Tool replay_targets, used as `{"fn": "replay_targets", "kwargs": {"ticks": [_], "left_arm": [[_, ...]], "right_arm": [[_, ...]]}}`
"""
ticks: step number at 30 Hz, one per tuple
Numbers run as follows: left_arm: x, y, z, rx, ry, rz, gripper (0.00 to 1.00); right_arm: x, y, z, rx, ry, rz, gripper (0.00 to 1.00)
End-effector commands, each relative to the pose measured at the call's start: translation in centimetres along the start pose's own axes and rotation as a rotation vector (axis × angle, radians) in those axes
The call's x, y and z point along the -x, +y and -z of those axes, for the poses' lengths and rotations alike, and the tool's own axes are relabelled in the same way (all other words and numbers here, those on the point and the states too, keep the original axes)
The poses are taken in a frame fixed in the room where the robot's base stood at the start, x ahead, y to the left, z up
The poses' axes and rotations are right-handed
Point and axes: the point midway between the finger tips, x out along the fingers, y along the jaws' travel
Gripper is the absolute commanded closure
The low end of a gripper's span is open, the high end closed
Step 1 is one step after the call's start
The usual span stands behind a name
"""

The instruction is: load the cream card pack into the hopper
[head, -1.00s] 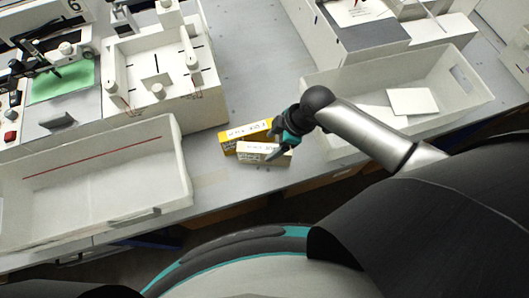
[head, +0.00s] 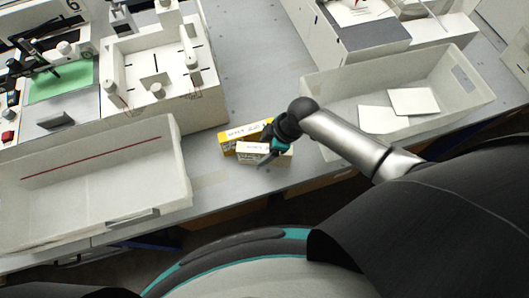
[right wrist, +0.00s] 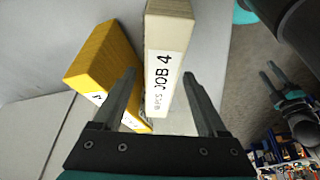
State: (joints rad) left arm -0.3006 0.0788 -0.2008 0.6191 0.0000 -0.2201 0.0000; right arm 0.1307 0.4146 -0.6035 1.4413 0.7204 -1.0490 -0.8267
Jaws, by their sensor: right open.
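The cream card pack (head: 285,159) lies on the grey table beside a yellow pack (head: 229,148), partly hidden by my right gripper (head: 268,156). In the right wrist view, the cream pack (right wrist: 170,30) shows a white label reading "JOB 4". My right gripper (right wrist: 159,65) is open, its fingers on either side of the pack's near end in the picture; contact cannot be told. A white box with upright posts (head: 130,60), apparently the hopper, stands at the upper left. What looks like my left gripper (right wrist: 268,70) shows at the right of the wrist view, its opening unclear.
The yellow pack (right wrist: 98,55) is close to the cream one. An open white tray (head: 100,185) with a red line stands at left front. Another tray (head: 455,110) at right holds white cards (head: 413,101). The table between the machines (head: 255,60) is clear.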

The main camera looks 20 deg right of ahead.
Motion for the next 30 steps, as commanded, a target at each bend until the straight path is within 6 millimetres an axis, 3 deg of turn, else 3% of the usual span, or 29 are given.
{"fn": "replay_targets", "kwargs": {"ticks": [16,30], "left_arm": [[-0.16,-0.05,0.00,0.001,0.000,0.001,0.50],[-0.16,-0.08,0.04,0.001,0.001,0.001,0.50]], "right_arm": [[-0.36,0.01,-0.18,0.000,0.000,0.000,0.26],[-0.35,0.02,-0.17,0.000,0.000,0.000,0.79]]}}
